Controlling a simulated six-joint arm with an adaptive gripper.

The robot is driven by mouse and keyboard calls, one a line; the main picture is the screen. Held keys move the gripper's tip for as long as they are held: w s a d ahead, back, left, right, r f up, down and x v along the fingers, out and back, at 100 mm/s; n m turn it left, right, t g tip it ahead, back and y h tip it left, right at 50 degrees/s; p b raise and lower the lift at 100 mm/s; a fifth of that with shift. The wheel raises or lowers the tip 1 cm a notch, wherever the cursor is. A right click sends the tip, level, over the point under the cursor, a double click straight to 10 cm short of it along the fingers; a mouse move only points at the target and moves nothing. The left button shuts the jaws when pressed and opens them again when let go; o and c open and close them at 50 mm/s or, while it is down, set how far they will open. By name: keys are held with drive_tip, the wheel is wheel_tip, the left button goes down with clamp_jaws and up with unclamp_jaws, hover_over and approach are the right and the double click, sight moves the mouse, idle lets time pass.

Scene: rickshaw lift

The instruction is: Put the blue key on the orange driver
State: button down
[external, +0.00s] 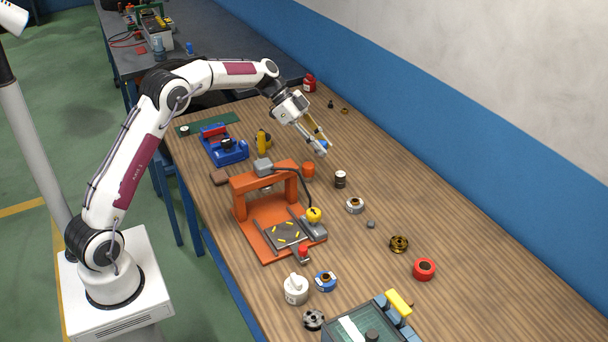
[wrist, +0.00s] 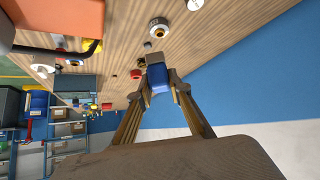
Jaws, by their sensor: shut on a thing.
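My gripper (external: 320,146) is shut on a small blue piece (external: 323,145), which I take for the blue key. In the wrist view my gripper (wrist: 160,85) has its fingertips on either side of the blue piece (wrist: 158,77), which has a tan-brown end. It is held above the wooden table, to the right of and behind the orange press-like frame (external: 263,180). That frame, with its orange base, is the largest orange thing and may be the orange driver. A small orange cup (external: 308,169) stands close behind it. Which one is the driver I cannot tell.
A dark can (external: 340,179), a white-and-metal roll (external: 355,205), a brass spool (external: 399,244) and a red roll (external: 424,269) stand on the table's right half. A blue holder (external: 224,145) is at left. A blue-banded wall borders the right.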

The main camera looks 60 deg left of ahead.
drive_tip(key=a+n+t+y, duration=0.2)
drive_tip(key=a+n, duration=0.1)
drive_tip(key=n, duration=0.1)
drive_tip(key=n+t+y, duration=0.2)
drive_tip(key=n+y, duration=0.4)
drive_tip(key=n, duration=0.1)
hover_over(308, 165)
drive_tip(key=shift+w+f, duration=0.1)
drive_tip(key=shift+f, duration=0.3)
drive_tip(key=shift+f, duration=0.1)
drive_tip(key=shift+f, duration=2.85)
drive_tip(key=shift+f, duration=0.1)
drive_tip(key=shift+f, duration=1.95)
drive_tip(key=shift+f, duration=0.15)
